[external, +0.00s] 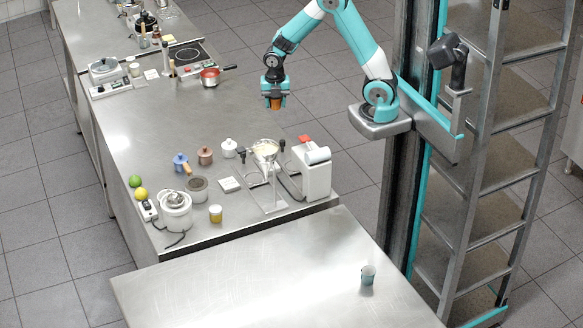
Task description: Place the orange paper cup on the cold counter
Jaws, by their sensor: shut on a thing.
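My gripper (275,92) is at the upper middle of the external view, pointing down. It is shut on an orange paper cup (275,103), whose lower part shows below the fingers. The cup is held in the air beside the right edge of the long steel counter (150,120). A second steel counter (230,277) stands in front at the bottom. The view does not show which of them is the cold counter. A teal paper cup (368,275) stands upright on the front counter near its right side.
A red pan (210,76) sits by a black hob (187,55) on the long counter.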

